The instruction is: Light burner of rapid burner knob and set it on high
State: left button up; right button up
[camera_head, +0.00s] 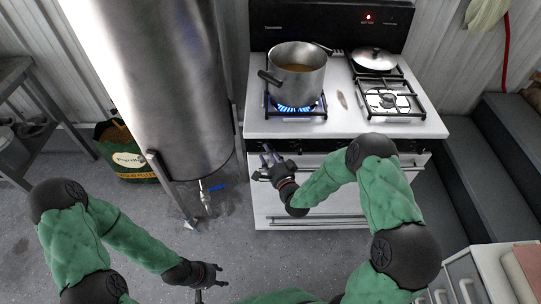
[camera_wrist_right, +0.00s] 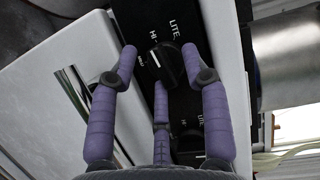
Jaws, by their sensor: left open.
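The stove (camera_head: 300,128) has a black front panel with knobs, mostly hidden in the head view. In the right wrist view a black knob (camera_wrist_right: 170,64) sits beside the white words LITE and HI. My right gripper (camera_head: 265,164) is at the left part of the panel. In the wrist view its fingers (camera_wrist_right: 159,56) are spread around the knob, with a gap on the left; contact on the right is unclear. A blue flame (camera_head: 296,108) burns under the pot (camera_head: 299,82) on the front left burner. My left gripper (camera_head: 214,277) is open and empty, low over the floor.
A lidded pan (camera_head: 375,57) stands at the back right of the stove; the front right burner (camera_head: 388,101) is bare and shows no flame. A big metal cylinder (camera_head: 165,90) stands left of the stove.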

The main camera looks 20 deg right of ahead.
jog(key=shift+w+d, duration=0.1)
jog(key=shift+d, duration=0.1)
jog(key=shift+s+d+f, duration=0.1)
jog(key=shift+s, duration=0.45)
jog(key=s+d, duration=0.1)
jog(key=s, duration=0.9)
jog(key=shift+s+r, duration=0.4)
jog(key=s+a+f+n+g+y, duration=0.1)
jog(key=s+a+f+n+g, duration=0.2)
jog(key=f, duration=0.4)
jog(key=s+a+f+n+g, duration=0.1)
jog(key=f+n+g, duration=0.25)
jog(key=f, duration=0.25)
jog(key=s+a+f+n+g, duration=0.2)
jog(key=s+f+n+g, duration=0.1)
jog(key=s, duration=0.4)
jog(key=s+a+f+n+g+y, duration=0.1)
jog(key=s+a+f+n+g, duration=0.2)
jog(key=s+f+g, duration=0.2)
jog(key=s+g, duration=0.2)
jog(key=s, duration=0.1)
jog(key=shift+s+a, duration=0.25)
jog(key=shift+a, duration=0.1)
